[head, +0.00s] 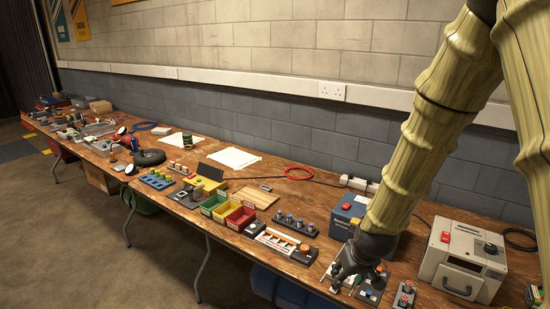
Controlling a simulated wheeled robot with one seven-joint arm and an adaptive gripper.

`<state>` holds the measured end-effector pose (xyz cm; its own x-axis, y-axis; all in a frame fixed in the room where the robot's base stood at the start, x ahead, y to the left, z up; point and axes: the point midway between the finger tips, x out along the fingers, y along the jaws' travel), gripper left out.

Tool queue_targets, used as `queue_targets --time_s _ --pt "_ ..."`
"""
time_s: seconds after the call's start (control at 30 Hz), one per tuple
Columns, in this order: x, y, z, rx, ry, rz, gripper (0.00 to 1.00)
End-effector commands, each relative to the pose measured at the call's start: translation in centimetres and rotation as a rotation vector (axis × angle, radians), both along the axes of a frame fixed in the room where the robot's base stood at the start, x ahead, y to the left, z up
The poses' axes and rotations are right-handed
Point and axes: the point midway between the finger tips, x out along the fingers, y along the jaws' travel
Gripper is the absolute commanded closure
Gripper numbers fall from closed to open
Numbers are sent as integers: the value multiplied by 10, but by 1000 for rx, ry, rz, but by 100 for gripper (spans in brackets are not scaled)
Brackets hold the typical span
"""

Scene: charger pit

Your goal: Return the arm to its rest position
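My arm reaches down from the top right in the head view, its links in ribbed pale yellow covers. My gripper (350,272), dark grey, points down at the right part of the long wooden table, low over or at some small grey items near the front edge. Its fingers are small and dark here. I cannot tell whether they are apart or hold anything, or whether they touch what lies below. The arm hides part of the table and the wall behind it.
A blue box (346,215) stands just behind my gripper, and a white box with a handle (461,262) stands to its right. Grey blocks with knobs (296,225), open bins (240,217) and many small parts cover the table leftward. A wall with sockets (332,91) runs behind.

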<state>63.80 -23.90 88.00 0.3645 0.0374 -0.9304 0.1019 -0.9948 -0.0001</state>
Motion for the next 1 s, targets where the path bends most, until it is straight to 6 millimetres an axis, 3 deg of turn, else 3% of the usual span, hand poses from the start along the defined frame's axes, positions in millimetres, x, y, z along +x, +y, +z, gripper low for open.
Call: queue_targets --time_s 0.2,0.5,0.8,1.0 --pt "-40 1 -73 -7 72 -25 58" --pt "-111 3 -162 -13 163 -59 58" --pt "-195 7 -232 -14 251 -91 58" --pt "-257 9 -269 -11 310 -112 58"
